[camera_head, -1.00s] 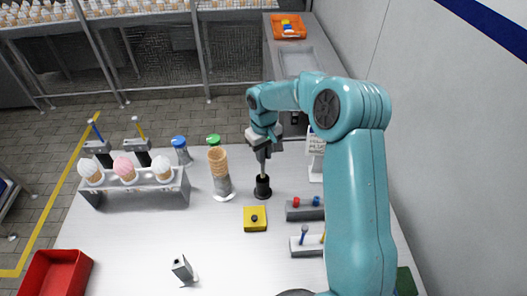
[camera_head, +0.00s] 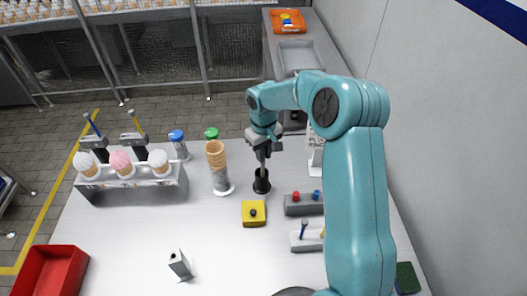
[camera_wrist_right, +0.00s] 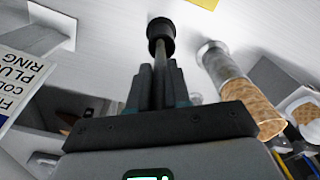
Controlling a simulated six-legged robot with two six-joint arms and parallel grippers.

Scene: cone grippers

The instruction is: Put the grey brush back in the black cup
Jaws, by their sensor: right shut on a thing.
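The black cup (camera_head: 261,183) stands upright on the white table, right of the cone stack. My right gripper (camera_head: 262,149) is above it, shut on the grey brush (camera_head: 262,163), which points down at the cup. In the right wrist view the fingers (camera_wrist_right: 158,85) hold the brush shaft (camera_wrist_right: 160,65), and its far end meets the mouth of the cup (camera_wrist_right: 160,36). The brush's lower end is hidden at the cup's rim, so I cannot tell how deep it sits. My left gripper is not in view.
A holder with three ice-cream cones (camera_head: 122,180) stands at left. A cone stack (camera_head: 217,158) is close beside the cup. A yellow block (camera_head: 253,213) and a grey block with knobs (camera_head: 304,206) are in front. A red bin (camera_head: 48,275) is at front left.

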